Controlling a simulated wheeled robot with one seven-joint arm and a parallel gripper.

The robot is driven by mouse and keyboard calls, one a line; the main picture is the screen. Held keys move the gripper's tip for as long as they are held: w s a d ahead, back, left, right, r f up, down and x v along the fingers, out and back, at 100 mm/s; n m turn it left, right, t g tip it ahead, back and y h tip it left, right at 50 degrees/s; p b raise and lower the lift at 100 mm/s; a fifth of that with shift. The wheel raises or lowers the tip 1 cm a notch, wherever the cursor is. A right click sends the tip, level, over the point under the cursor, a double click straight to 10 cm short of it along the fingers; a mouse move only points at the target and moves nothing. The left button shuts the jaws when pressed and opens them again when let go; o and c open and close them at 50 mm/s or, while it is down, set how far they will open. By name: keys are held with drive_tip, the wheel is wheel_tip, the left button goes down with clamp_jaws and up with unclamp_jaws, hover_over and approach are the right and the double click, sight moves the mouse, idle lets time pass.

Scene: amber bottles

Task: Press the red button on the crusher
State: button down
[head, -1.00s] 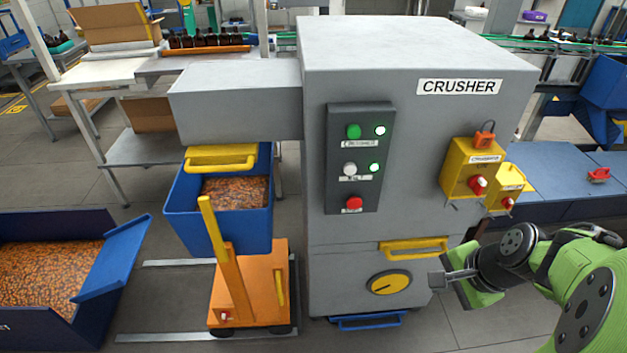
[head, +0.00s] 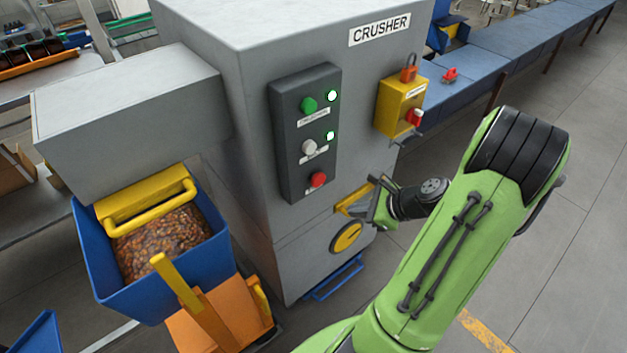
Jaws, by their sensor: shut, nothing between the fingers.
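The crusher (head: 255,130) is a tall grey cabinet in the middle of the head view. Its dark control panel (head: 288,150) carries a green button (head: 308,105), a white button (head: 309,147) and, lowest, the red button (head: 317,179). Two lamps beside the green and white buttons glow pale green. My gripper (head: 372,208) is shut and empty, to the right of and lower than the red button, apart from it. It is in front of the yellow handle (head: 346,203); whether it touches the cabinet there I cannot tell.
A yellow switch box (head: 401,104) with a red knob sits on the cabinet's right face. A blue conveyor (head: 510,45) runs behind. The floor at right is clear.

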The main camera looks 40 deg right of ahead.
drive_tip(key=w, duration=0.1)
approach(319, 186)
drive_tip(key=shift+w+a+f, duration=0.25)
drive_tip(key=shift+w+f, duration=0.15)
drive_tip(key=shift+f, duration=0.3)
drive_tip(key=shift+w+a+f, duration=0.3)
drive_tip(key=shift+w+f, duration=0.1)
drive_tip(key=shift+f, duration=0.35)
drive_tip(key=shift+w+a+f, duration=0.25)
drive_tip(key=shift+w+f, duration=0.2)
drive_tip(key=shift+f, duration=0.25)
drive_tip(key=shift+p, duration=0.3)
drive_tip(key=shift+w+p, duration=0.3)
drive_tip(key=shift+w, duration=0.1)
drive_tip(key=shift+w, duration=0.45)
idle(0.4)
drive_tip(key=shift+s+p, duration=0.4)
drive_tip(key=shift+s, duration=0.5)
